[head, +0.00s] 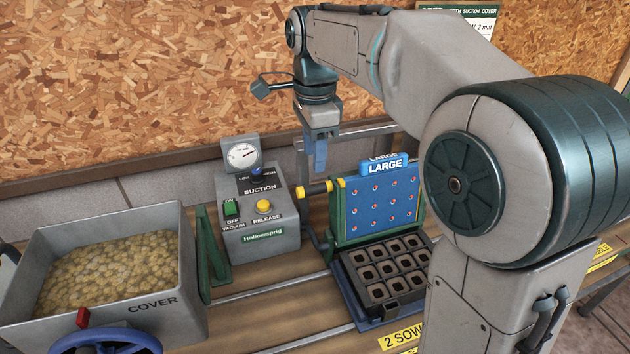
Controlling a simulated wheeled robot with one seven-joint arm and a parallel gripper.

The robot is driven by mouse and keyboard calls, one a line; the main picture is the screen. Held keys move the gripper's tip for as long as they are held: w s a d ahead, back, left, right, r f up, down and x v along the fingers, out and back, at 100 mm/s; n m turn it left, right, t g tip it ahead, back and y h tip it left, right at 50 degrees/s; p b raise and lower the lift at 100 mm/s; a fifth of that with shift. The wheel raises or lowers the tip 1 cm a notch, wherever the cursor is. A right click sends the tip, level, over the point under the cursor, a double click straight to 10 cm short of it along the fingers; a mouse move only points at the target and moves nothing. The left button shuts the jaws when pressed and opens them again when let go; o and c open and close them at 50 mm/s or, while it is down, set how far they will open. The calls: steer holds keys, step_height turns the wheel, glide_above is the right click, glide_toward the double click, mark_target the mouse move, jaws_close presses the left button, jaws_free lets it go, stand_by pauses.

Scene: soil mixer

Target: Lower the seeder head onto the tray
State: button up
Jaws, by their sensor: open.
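The seeder head (376,208) is a blue plate with red-ringed dots in a green frame. It stands raised, tilted back behind the tray, with a blue "LARGE" label (385,168) on top. A yellow-ended handle (316,189) sticks out at its left. The black tray (388,262) of square cells lies flat in front of it on a blue base. My gripper (320,165) hangs fingers down above and left of the seeder head, near the handle. It is open and seems to hold nothing. The gap between its fingers is hard to see from this side.
A grey suction box (258,208) with a gauge, green switch and yellow button stands left of the seeder. A grey cover bin (130,305) of tan granules, with a blue wheel (105,342), is at far left. Rails run along the wooden bench. My arm hides the right side.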

mark_target(315, 185)
step_height(315, 185, down, 8)
steer(key=shift+w+r, duration=0.1)
steer(key=shift+r, duration=0.05)
jaws_close()
